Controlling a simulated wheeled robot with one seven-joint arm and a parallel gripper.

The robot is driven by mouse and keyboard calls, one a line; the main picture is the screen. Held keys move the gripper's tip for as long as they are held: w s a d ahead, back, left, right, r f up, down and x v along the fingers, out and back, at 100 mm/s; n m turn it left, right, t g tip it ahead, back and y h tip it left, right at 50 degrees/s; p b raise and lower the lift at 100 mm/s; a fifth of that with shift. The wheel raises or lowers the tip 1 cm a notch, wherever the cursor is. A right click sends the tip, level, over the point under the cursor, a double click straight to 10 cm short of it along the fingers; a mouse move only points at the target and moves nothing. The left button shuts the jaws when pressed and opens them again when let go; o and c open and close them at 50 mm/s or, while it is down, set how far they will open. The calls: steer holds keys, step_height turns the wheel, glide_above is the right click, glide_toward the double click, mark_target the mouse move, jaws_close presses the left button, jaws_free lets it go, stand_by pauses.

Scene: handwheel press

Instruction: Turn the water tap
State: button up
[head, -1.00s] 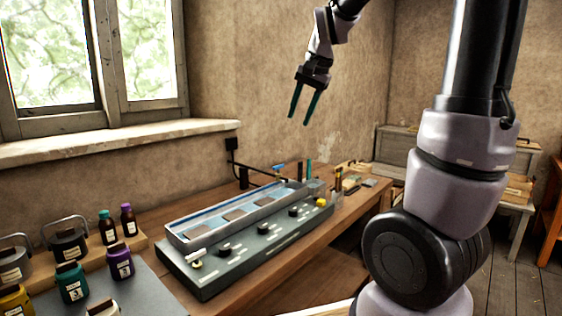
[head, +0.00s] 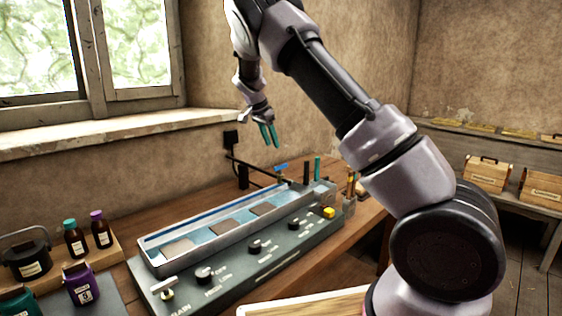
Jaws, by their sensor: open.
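The water tap shows as a small blue handle (head: 281,167) on a dark pipe at the back of the bench, by the far end of the long metal trough. My gripper (head: 271,145) hangs above and slightly left of the blue handle in the picture. Its two teal fingers point down and stand a little apart, with nothing between them. The fingertips look close to the handle, but a gap shows and I cannot tell the depth. No contact is visible.
The trough (head: 154,250) holds flat plates in shallow liquid. Its front panel (head: 226,277) has black knobs and a yellow knob (head: 329,212). Bottles (head: 76,240) and jars stand at the left. Upright sticks (head: 317,169) stand right of the tap. The wall and window sill lie behind.

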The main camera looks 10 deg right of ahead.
mark_target(279, 166)
steer(key=x, duration=1)
steer(key=shift+f, duration=0.1)
steer(key=shift+s, duration=0.1)
jaws_close()
